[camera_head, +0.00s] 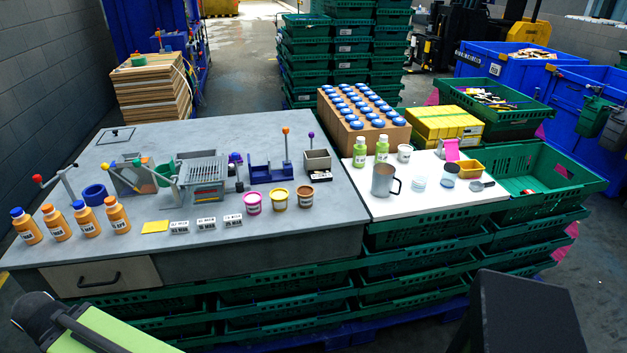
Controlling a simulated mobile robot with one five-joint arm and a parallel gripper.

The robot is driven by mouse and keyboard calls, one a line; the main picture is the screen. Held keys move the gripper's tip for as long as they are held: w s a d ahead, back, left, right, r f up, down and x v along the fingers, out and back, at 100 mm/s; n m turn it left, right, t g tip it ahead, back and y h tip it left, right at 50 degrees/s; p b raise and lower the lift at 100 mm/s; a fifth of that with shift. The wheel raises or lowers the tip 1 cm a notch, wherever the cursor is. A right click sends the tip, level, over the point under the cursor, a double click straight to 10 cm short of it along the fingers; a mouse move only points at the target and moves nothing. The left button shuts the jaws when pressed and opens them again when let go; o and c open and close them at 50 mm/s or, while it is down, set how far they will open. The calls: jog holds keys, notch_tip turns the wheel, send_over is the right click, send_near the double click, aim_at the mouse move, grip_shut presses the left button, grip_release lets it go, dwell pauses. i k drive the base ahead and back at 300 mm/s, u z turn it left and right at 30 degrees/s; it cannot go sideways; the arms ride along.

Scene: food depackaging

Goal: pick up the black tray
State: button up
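A small black tray-like piece (318,178) lies on the grey workbench (300,240), near its right edge. It is low and flat, and its details are too small to make out. It sits just in front of a grey open box (317,160) and behind a brown-topped jar (305,197). I cannot tell for sure that it is the black tray. My gripper's fingers do not show in this view.
A purple-blue fixture (270,173) with upright levers stands left of the black piece. Pink (253,203) and yellow (279,199) jars stand in front. A white board (430,205) with a grey mug (383,180) adjoins on the right. The bench's front right is clear.

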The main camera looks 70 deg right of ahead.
aim_at(321, 175)
jog(key=u, duration=0.1)
jog(key=k, duration=1)
jog(key=z, duration=0.75)
jog(key=i, duration=1)
